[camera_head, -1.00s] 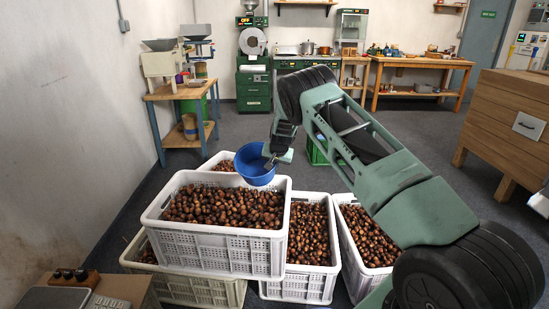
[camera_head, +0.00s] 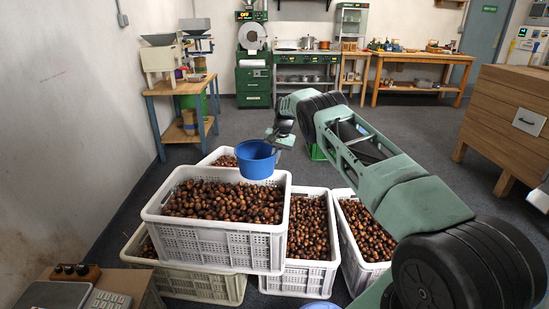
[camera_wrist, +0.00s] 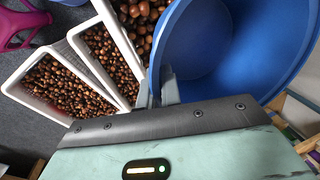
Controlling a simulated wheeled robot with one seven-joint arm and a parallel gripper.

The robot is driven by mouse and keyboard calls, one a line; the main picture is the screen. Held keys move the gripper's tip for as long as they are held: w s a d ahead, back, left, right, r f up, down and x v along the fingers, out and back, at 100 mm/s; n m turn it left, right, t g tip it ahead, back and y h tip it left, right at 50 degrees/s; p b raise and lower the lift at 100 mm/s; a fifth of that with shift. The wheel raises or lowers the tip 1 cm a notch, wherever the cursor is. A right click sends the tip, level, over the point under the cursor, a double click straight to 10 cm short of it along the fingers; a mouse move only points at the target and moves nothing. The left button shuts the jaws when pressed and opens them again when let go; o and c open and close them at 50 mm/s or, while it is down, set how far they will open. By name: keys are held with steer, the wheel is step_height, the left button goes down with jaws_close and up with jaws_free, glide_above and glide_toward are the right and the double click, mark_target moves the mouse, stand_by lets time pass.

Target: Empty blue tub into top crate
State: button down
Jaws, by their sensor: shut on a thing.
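The blue tub (camera_head: 256,163) hangs roughly upright over the back right corner of the top crate. In the wrist view the tub (camera_wrist: 215,50) shows a bare blue inside with no chestnuts on the part I can see. My gripper (camera_head: 272,143) is shut on the tub's rim at its right side; its fingers (camera_wrist: 158,90) also show in the wrist view. The white top crate (camera_head: 210,246) is full of chestnuts and rests across the crates below.
More white crates of chestnuts stand below and beside it, one at the middle (camera_head: 297,280) and one at the right (camera_head: 350,257). A scale (camera_head: 55,296) is at the front left. A wooden cabinet (camera_head: 510,115) stands at the right. The floor behind the crates is mostly clear.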

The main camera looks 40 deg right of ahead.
steer(key=s+a+r+p, duration=0.2)
steer(key=s+r+p, duration=0.3)
steer(key=r+p, duration=0.1)
steer(key=shift+r, duration=0.3)
